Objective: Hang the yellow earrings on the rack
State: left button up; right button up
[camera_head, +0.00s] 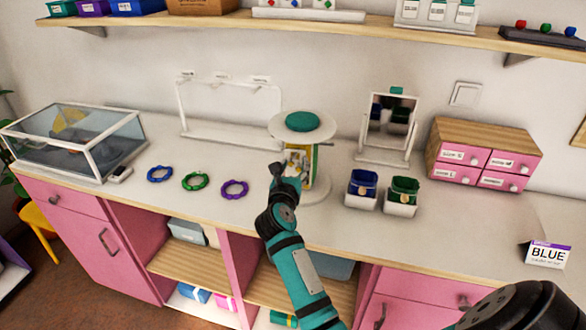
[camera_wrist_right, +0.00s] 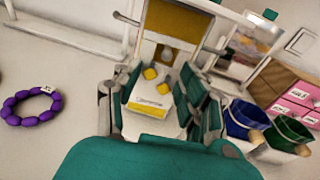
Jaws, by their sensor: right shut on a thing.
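The yellow earrings (camera_wrist_right: 152,73) are two small yellow pieces on a white card, between my right gripper's fingers in the right wrist view. My right gripper (camera_head: 290,172) is shut on them, in front of a round display stand (camera_head: 303,127) with a green disc on top. In the head view the gripper partly covers the card and the stand's yellow panel. The white rack (camera_head: 232,136) stands behind and to the left, against the wall, with small labels along its upper bar. My left gripper is out of view.
Blue, green and purple bracelets (camera_head: 234,190) lie left of the stand. A glass case (camera_head: 128,137) is at the far left. A mirror (camera_head: 388,155), two small bins (camera_head: 400,206) and pink drawers (camera_head: 456,155) stand to the right. A shelf (camera_head: 340,28) runs above.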

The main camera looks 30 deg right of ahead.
jog(key=o, duration=1.3)
jog(key=shift+o, duration=0.2)
